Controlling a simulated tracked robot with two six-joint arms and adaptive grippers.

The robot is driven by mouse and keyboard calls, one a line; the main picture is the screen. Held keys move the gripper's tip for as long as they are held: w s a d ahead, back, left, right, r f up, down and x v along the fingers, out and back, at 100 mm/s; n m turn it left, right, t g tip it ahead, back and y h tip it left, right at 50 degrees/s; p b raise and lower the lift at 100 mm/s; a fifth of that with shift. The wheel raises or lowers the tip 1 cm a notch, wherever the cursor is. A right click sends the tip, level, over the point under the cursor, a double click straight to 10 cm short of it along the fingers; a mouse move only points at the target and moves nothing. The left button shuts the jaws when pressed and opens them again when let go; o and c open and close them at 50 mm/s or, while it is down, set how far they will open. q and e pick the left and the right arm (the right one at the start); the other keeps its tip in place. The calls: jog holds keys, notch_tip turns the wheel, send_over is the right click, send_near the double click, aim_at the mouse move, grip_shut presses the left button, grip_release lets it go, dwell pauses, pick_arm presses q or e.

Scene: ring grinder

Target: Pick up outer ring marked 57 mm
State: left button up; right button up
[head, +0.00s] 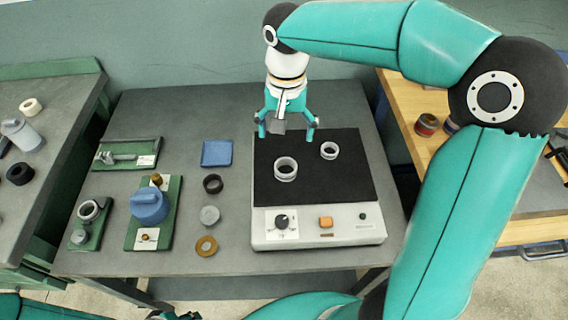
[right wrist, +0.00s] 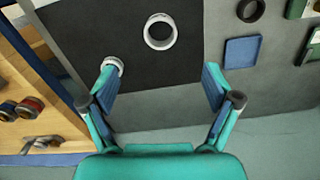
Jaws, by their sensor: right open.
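Two grey metal rings lie on the black pad of a white bench machine in the head view. The larger-looking ring (head: 286,177) is on the left and the smaller one (head: 330,157) on the right. No 57 mm marking is legible on either. My right gripper (head: 286,131) is open and empty above the pad's far edge, behind both rings. In the right wrist view, the larger ring (right wrist: 160,46) lies beyond my open fingers (right wrist: 157,88); the smaller ring (right wrist: 119,62) appears beside the left finger, partly hidden. Of my left arm, only parts show at the head view's bottom edge.
The machine's white front panel (head: 345,238) has a knob and buttons. Left of it lie a blue tray (head: 217,153), a black ring (head: 213,190), a grey disc (head: 210,215) and a brass ring (head: 206,254). Green fixtures (head: 168,233) stand further left. A wooden bench (head: 398,92) is at right.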

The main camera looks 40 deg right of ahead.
send_over(286, 173)
notch_tip(286, 173, down, 8)
jog(key=shift+s+a+f, duration=0.1)
jog(key=shift+f+p, duration=0.55)
jog(key=shift+f, duration=2.05)
jog(key=shift+c, duration=0.2)
jog(key=c, duration=1.3)
